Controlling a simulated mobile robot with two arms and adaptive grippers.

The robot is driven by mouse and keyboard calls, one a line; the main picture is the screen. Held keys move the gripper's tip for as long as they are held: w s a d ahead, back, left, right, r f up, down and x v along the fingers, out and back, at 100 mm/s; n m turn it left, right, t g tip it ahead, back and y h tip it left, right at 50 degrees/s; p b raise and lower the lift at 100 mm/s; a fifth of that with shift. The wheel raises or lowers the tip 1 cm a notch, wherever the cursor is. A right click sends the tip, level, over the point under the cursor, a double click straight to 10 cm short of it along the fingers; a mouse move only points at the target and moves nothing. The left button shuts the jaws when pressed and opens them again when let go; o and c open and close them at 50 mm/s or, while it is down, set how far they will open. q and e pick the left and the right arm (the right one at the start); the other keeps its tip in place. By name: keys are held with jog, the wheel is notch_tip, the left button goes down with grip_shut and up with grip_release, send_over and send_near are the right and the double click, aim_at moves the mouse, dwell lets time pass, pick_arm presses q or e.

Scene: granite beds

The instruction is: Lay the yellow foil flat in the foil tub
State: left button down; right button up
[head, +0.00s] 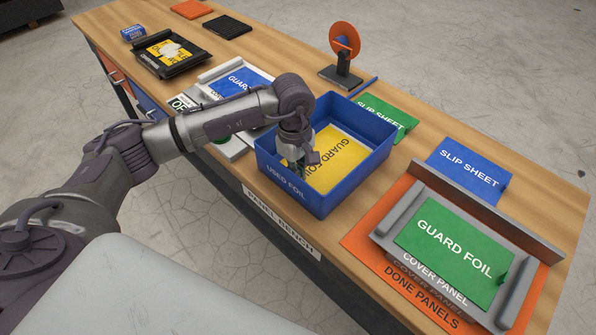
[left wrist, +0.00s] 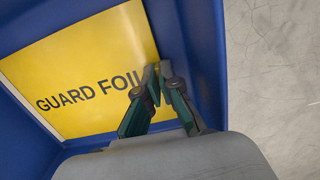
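The yellow foil (head: 338,150), printed GUARD FOIL, is inside the blue tub (head: 291,192) marked USED FOIL. It looks nearly flat and close to the tub floor; I cannot tell whether all of it touches. In the left wrist view the foil (left wrist: 80,65) lies between the blue walls (left wrist: 188,45). My left gripper (head: 300,170) reaches down into the tub. In the left wrist view its fingertips (left wrist: 157,72) are closed together on the foil's edge near a tub wall, with a bit of yellow between them. My right gripper is out of view.
Right of the tub, a cover panel with green guard foil (head: 443,239) lies on the orange mat (head: 357,236). Blue (head: 468,168) and green (head: 372,106) slip sheets lie nearby. An orange disc stand (head: 344,50) is behind the tub. A panel with blue foil (head: 237,80) lies left.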

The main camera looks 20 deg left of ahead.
pick_arm(q)
jog(key=shift+f+b, duration=0.45)
jog(key=shift+b, duration=0.05)
jog(key=c, duration=1.2)
grip_release()
jog(key=shift+c, duration=0.2)
jog(key=shift+r, duration=0.1)
notch_tip(320, 180, up, 12)
jog(key=shift+w+a, duration=0.2)
jog(key=shift+a, duration=0.2)
